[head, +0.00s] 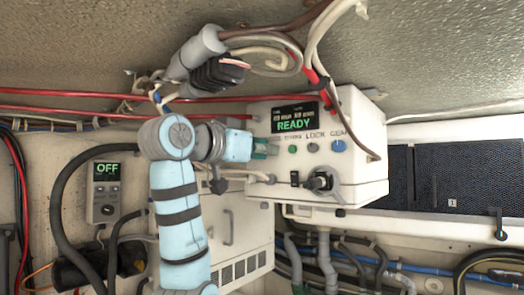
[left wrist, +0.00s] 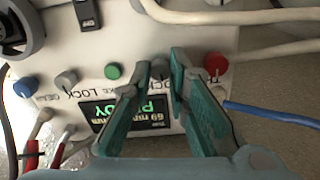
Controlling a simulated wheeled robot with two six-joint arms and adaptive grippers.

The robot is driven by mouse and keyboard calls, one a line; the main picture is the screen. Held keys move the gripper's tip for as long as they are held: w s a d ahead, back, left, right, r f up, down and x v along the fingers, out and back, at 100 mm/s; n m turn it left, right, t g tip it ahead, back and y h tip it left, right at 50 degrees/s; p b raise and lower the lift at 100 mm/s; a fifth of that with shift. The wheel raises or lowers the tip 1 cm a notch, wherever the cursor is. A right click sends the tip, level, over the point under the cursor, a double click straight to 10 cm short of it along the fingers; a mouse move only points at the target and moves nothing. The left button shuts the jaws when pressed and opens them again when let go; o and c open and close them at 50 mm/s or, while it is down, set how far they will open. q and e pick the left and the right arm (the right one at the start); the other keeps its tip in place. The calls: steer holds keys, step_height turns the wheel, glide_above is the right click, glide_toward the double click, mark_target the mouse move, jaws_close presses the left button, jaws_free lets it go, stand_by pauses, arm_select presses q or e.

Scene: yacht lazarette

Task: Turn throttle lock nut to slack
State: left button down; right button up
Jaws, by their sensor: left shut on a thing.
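The white control box (head: 352,108) with a lit READY display (head: 294,119) hangs ahead of me. My left gripper (head: 268,148) reaches its face from the left. In the left wrist view, where the panel is upside down, the teal fingers of my left gripper (left wrist: 160,70) stand on either side of a small grey knob (left wrist: 158,69) and are shut on it. The label by this knob is partly hidden and cannot be fully read. Another grey knob (left wrist: 66,82), near the word LOCK, is free. My right gripper is out of view.
A green button (left wrist: 112,71) and a red knob (left wrist: 215,64) flank the held knob; a blue knob (head: 338,146) is by GEAR. A black key-like switch (head: 320,181) juts out below. Cables loop above, and a grey OFF box (head: 106,205) is at left.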

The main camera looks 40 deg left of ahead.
arm_select(q)
steer(key=shift+n+b, duration=3)
steer(key=shift+n, duration=6)
steer(key=c, duration=1.8)
jaws_free()
steer(key=shift+o, duration=1.3)
steer(key=shift+w, duration=0.2)
